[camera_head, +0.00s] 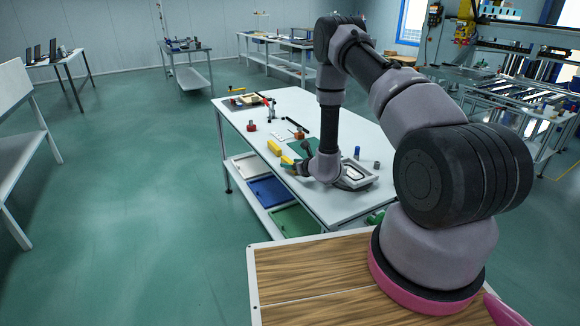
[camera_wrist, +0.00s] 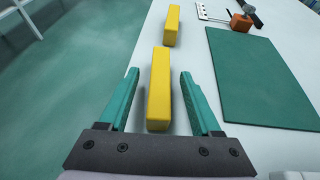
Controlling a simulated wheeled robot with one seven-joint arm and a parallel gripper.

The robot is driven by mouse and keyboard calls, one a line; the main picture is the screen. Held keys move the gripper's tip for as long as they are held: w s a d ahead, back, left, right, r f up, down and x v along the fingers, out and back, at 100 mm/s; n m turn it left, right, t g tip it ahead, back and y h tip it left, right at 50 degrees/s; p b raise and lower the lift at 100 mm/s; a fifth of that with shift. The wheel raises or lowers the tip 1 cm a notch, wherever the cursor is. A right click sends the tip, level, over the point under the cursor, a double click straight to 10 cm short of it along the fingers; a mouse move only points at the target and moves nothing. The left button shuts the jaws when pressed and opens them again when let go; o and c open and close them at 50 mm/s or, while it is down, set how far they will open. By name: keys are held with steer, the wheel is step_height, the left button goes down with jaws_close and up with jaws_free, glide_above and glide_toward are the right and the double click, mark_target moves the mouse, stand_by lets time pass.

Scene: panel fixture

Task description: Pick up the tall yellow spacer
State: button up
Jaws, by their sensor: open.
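Two yellow blocks lie on the white table in a line in the wrist view. The nearer, longer-looking yellow block (camera_wrist: 160,95) lies between the teal fingers of my gripper (camera_wrist: 159,74), with a gap on each side. The farther yellow block (camera_wrist: 173,25) lies beyond the fingertips, near the left table edge. I cannot tell for sure which is the tall spacer. In the head view, the farther block (camera_head: 274,147) is clear, and the nearer block (camera_head: 287,160) is partly hidden by my open gripper.
A green mat (camera_wrist: 262,75) lies right of the blocks. A white perforated plate (camera_wrist: 212,13) and an orange block (camera_wrist: 241,22) lie farther off. In the head view, a grey-white tray (camera_head: 357,174) and a blue cylinder (camera_head: 357,153) stand right of my wrist. Coloured bins sit on the lower shelf.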

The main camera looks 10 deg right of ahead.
steer(key=shift+x, duration=0.8)
steer(key=shift+s, duration=0.1)
jaws_close()
steer(key=shift+r, duration=0.1)
